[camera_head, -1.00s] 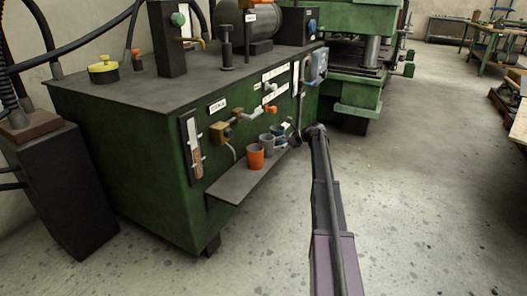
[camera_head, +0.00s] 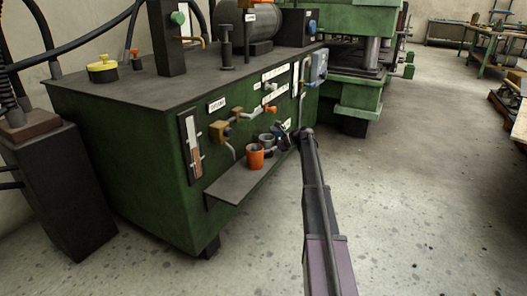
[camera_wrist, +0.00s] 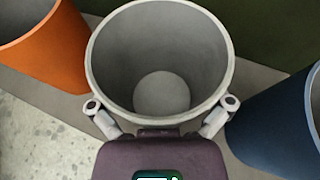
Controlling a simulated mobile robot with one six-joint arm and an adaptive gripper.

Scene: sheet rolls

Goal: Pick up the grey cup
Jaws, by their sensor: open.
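The grey cup (camera_wrist: 160,88) stands upright and empty in the middle of the wrist view, seen from above. In the head view the grey cup (camera_head: 265,140) shows just behind the orange cup. My gripper (camera_wrist: 161,104) is open, with one fingertip at each side of the grey cup's near part. I cannot tell whether the fingers touch its wall. In the head view my gripper (camera_head: 285,135) is small, just right of the grey cup, and partly covers that spot.
An orange cup (camera_wrist: 50,48) stands close on the left and a dark blue cup (camera_wrist: 275,125) close on the right. The cups stand on a narrow shelf (camera_head: 235,186) on the green machine (camera_head: 150,165). Valves and pipes (camera_head: 225,130) stick out above the shelf.

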